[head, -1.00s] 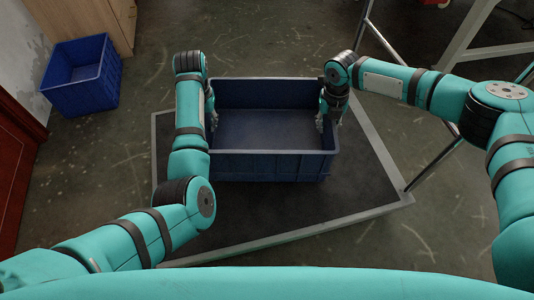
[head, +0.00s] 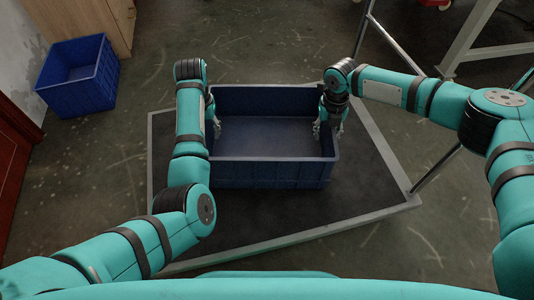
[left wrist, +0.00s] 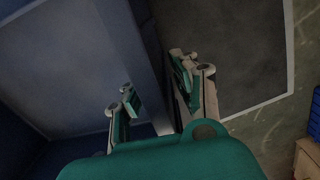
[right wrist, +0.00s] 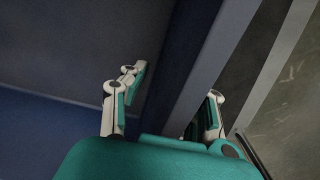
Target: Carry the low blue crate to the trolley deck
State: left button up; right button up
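The low blue crate (head: 272,173) is upright and empty over the dark trolley deck (head: 350,205) with its pale grey rim. Its underside is hidden, so I cannot tell whether it touches the deck. My left gripper (head: 213,117) is at the crate's left wall; in the left wrist view its fingers (left wrist: 155,92) straddle that wall, apart, with a gap showing. My right gripper (head: 329,128) is at the right wall; in the right wrist view its fingers (right wrist: 172,98) stand on either side of that wall, also spread.
Another blue crate (head: 77,92) stands on the floor at the far left, beside a wooden cabinet (head: 95,25). Metal trolley posts (head: 438,165) rise at the right, near a pale table frame (head: 470,38). Floor behind the deck is clear.

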pick_arm(q)
jog(key=shift+r, duration=0.1)
notch_tip(320, 180, up, 7)
jog(key=shift+f, duration=0.15)
jog(key=shift+r, duration=0.2)
pick_arm(e)
jog(key=shift+r, duration=0.1)
notch_tip(320, 180, up, 12)
jog(key=shift+f, duration=0.1)
pick_arm(q)
jog(key=shift+r, duration=0.1)
dwell(0.6)
